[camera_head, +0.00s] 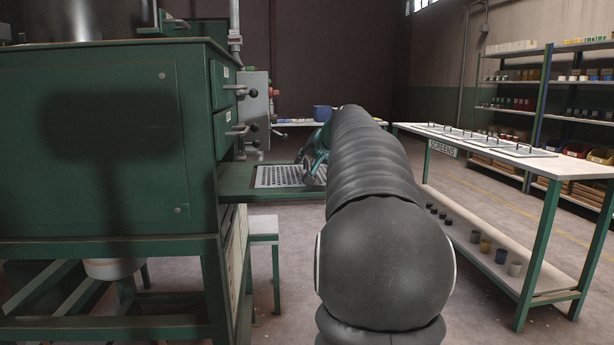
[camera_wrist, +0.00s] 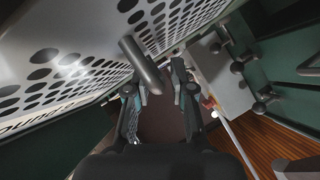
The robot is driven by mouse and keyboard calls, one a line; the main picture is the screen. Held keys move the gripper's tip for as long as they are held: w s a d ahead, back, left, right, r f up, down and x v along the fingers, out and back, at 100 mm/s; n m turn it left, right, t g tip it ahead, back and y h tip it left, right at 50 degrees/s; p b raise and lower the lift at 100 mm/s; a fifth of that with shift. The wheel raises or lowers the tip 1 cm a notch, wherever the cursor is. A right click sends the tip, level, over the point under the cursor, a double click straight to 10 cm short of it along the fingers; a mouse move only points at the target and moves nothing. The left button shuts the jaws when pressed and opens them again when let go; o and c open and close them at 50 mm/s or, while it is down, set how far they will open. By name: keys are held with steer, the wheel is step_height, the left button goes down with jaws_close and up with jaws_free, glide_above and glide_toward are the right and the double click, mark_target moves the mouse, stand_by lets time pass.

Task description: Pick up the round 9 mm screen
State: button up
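A perforated metal screen with round holes (camera_head: 280,177) lies on the green shelf of the machine in the head view. In the wrist view the screen (camera_wrist: 75,70) fills the upper left, tilted by the camera's angle. Lettering on its edge seems to begin with "ROUND"; the rest is hard to read. A grey bar handle (camera_wrist: 141,62) stands out from the screen. My gripper (camera_wrist: 161,78) is open, its two fingers apart, with the handle close by the left finger. I cannot tell whether they touch. In the head view my arm partly hides the gripper and the screen.
The green machine (camera_head: 100,140) stands on the left, with knobs and levers (camera_head: 250,115) beside the shelf. A white table marked "SCREENS" (camera_head: 443,148) on the right holds several flat screens with handles. Shelving (camera_head: 540,100) stands behind it. Floor is free between machine and table.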

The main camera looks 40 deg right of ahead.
jaws_close()
steer(key=shift+r, duration=0.15)
